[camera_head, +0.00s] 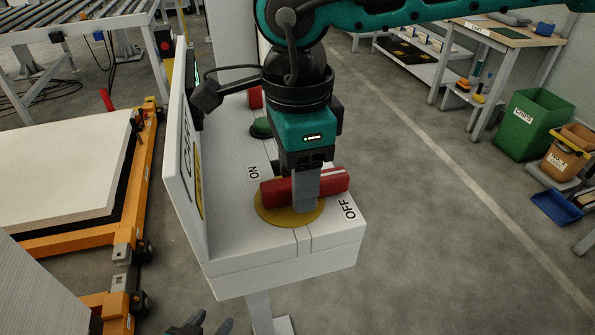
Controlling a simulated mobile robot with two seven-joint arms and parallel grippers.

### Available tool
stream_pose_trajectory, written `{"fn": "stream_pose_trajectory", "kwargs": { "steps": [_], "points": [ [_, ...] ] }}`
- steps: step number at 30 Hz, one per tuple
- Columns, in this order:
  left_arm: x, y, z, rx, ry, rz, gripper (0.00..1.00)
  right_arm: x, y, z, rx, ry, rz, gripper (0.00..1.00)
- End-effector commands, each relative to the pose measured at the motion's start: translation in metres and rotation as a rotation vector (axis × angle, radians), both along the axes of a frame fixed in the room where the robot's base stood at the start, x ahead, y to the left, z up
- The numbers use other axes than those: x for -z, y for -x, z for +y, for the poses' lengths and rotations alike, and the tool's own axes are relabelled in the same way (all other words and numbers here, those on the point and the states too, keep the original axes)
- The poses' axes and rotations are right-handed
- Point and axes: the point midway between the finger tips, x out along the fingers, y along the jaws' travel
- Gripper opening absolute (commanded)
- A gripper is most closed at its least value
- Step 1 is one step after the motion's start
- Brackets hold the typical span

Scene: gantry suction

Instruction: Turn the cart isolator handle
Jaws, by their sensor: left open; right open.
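The red isolator handle (332,183) lies on a round yellow plate (272,214) on top of the white cart box (230,248). It points sideways, with its right end near the OFF label (348,208); the ON label (253,172) is behind its left end. My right gripper (306,203) comes down from above over the handle's middle. One grey finger shows in front of the handle; the other is hidden, and contact is unclear. Its jaws are open. My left gripper (212,322) is open and low at the bottom edge, apart from the box, mostly cut off.
A white upright panel (181,150) stands at the box's left side. A green button (261,128) and another red part (255,97) sit behind the handle. An orange-framed cart (145,190) stands left. Open floor (430,230) lies right, with green (535,122) and orange bins (566,155) beyond.

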Motion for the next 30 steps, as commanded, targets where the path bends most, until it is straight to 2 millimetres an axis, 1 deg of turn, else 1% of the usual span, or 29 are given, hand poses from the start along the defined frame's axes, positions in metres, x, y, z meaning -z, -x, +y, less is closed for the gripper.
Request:
{"fn": "stream_pose_trajectory", "kwargs": {
  "steps": [6,22,23,30],
  "points": [
    [-0.0014,-0.0019,0.0001,0.001,0.0,-0.004,0.51,0.0001,0.0,0.0,0.0,0.0,0.0,0.52],
    [-0.0017,-0.0023,0.0021,-0.003,-0.003,-0.006,0.51,-0.0004,-0.0003,-0.0001,0.0,0.0,-0.001,0.01],
    [-0.0017,-0.0023,0.0022,-0.003,-0.003,-0.006,0.51,-0.0005,-0.0003,-0.0001,0.0,0.0,-0.001,0.0],
    [-0.0017,-0.0022,0.0025,-0.003,-0.003,-0.006,0.51,-0.0006,-0.0003,-0.0001,0.0,0.0,-0.001,0.0]
  ]
}}
